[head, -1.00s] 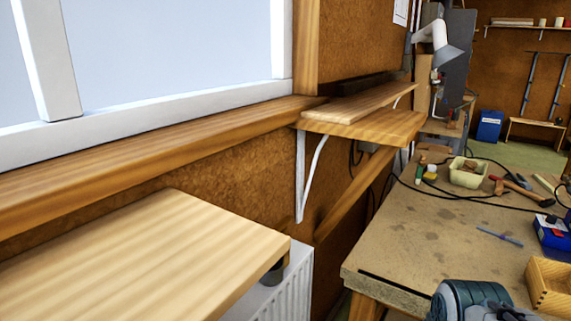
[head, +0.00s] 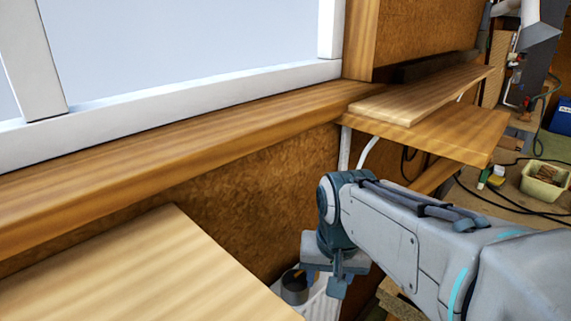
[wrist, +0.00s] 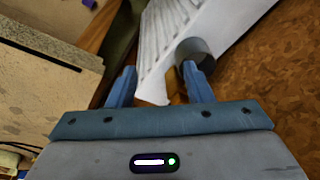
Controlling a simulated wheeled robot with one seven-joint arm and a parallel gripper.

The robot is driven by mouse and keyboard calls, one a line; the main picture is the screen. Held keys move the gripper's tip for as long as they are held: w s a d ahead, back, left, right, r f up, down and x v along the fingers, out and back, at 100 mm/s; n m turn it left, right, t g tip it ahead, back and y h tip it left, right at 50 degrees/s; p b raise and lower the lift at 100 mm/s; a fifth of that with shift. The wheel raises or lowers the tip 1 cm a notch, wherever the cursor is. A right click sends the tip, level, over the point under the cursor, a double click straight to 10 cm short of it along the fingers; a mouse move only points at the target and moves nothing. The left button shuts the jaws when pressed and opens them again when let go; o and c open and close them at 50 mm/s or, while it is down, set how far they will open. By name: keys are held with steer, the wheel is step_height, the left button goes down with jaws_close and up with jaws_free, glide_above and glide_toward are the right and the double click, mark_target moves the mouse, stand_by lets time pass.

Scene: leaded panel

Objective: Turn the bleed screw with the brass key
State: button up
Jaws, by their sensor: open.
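The white ribbed radiator (head: 322,306) stands below the window, and it also shows in the wrist view (wrist: 160,38). A dark grey round cup-like piece (head: 294,288) is at its top, partly behind my gripper; in the wrist view it (wrist: 196,48) sits just beyond my right finger. My gripper (head: 322,281) points down by the radiator. In the wrist view (wrist: 159,76) its fingers are apart with nothing clearly held between them. A small yellow-brown patch (wrist: 178,90) shows near the right finger; I cannot tell whether it is the brass key. I cannot make out the bleed screw.
The window sill (head: 200,125) and a bracketed shelf (head: 440,130) run along the wall. The workbench (wrist: 40,95) lies to the left in the wrist view. A pale green tub (head: 545,185) stands at the right.

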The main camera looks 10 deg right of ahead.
steer(key=w+r+m+g+p, duration=0.2)
steer(key=w+r+m+p, duration=0.4)
steer(key=w+r, duration=0.6)
steer(key=shift+m, duration=0.8)
steer(key=f, duration=0.4)
steer(key=s+f, duration=0.1)
steer(key=f, duration=0.3)
steer(key=s+f, duration=0.1)
steer(key=f, duration=0.3)
steer(key=shift+s+a, duration=0.1)
steer(key=shift+a, duration=0.05)
jaws_close()
